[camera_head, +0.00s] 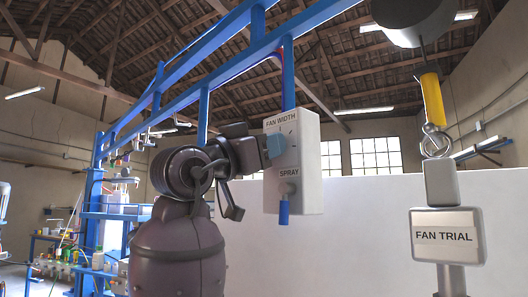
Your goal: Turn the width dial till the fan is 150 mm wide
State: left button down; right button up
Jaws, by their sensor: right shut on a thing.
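A white control box (309,165) hangs from the blue overhead frame and carries a "FAN WIDTH" label at its top. Below that label is the pale blue width dial (276,146). My right gripper (265,150) reaches in from the left and is shut on the dial, hiding part of it. A small mark shows above the dial, but I cannot read any width value. Lower on the box is a grey "SPRAY" knob (287,188) with a blue piece hanging beneath it. My left gripper is out of view.
A white "FAN TRIAL" sign (447,235) hangs at the right below a grey block, metal ring and yellow piece (433,98). A long white panel (375,225) stands behind the box. A blue frame (93,215) and shelves stand at the left.

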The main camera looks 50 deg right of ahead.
jog(key=shift+w+m+g+y+b, duration=0.1)
jog(key=shift+m+g+y+b, duration=0.5)
jog(key=shift+m, duration=1.15)
jog(key=shift+m+g+y+b, duration=0.2)
jog(key=shift+m+g+b, duration=0.7)
jog(key=shift+m, duration=0.9)
jog(key=shift+w+m+g+y+b, duration=0.1)
jog(key=shift+m+g+y+b, duration=0.5)
jog(key=shift+m, duration=1.15)
jog(key=shift+s+g, duration=0.1)
jog(key=shift+g, duration=0.2)
jog(key=o, duration=0.9)
jog(key=shift+a, duration=0.1)
